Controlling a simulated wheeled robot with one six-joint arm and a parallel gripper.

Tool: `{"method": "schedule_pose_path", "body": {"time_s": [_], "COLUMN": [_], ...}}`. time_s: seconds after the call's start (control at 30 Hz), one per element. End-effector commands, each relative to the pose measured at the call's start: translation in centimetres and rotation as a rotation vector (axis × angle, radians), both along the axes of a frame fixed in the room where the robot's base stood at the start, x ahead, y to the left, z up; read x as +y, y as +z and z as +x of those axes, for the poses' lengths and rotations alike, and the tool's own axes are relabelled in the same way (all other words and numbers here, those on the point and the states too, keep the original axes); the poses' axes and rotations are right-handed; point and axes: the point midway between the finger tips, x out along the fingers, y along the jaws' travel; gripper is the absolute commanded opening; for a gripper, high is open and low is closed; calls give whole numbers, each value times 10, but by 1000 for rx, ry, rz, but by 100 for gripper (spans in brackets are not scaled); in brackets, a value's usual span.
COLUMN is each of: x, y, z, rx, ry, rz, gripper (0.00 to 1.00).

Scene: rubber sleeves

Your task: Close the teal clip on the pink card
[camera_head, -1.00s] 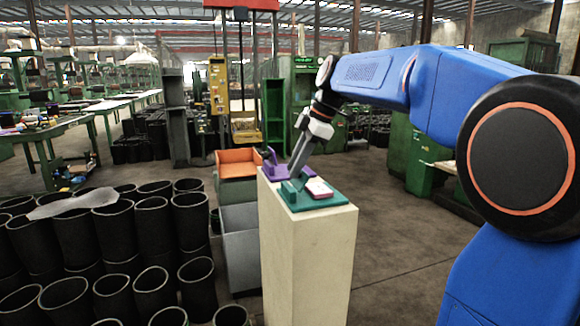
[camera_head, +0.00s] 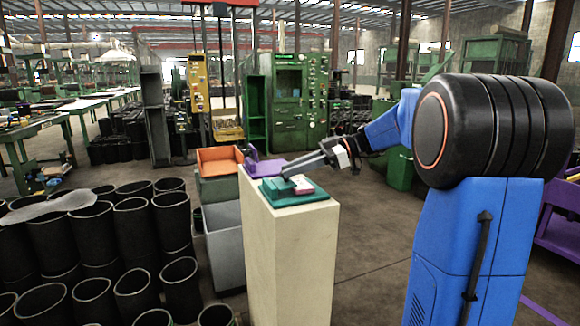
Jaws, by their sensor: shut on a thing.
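The teal clip (camera_head: 279,187) sits on a teal base plate (camera_head: 318,196) on top of a pale pedestal. Its teal lever now looks low and close to flat, with its tip by the card. The pink card (camera_head: 305,188) lies on the plate, partly covered; whether the lever presses on it is too small to tell. My gripper (camera_head: 286,173) comes in from the right, nearly level, with its long grey fingers shut on the teal clip. The fingers hide part of the clip.
A purple clip (camera_head: 262,165) stands behind the teal one on the same pedestal (camera_head: 262,250). An orange bin (camera_head: 219,155) and a grey bin (camera_head: 225,250) stand left of it. Black rubber sleeves (camera_head: 130,230) fill the left floor.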

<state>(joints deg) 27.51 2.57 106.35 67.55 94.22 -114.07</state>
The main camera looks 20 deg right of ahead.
Motion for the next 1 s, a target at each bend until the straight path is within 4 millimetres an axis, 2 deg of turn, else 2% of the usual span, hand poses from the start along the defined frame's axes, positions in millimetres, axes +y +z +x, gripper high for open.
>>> {"method": "schedule_pose_path", "body": {"time_s": [0.33, 0.87, 0.9, 0.97, 1.0], "x": [-5, -5, -5, -5, -5], "y": [-9, -11, -11, -11, -11], "z": [1, 0, 0, 0, 0], "rx": [2, 4, 4, 4, 3], "ry": [-2, 1, 1, 1, 1], "rz": [131, 151, 151, 151, 151], "gripper": [0, 0, 28, 40, 40]}}
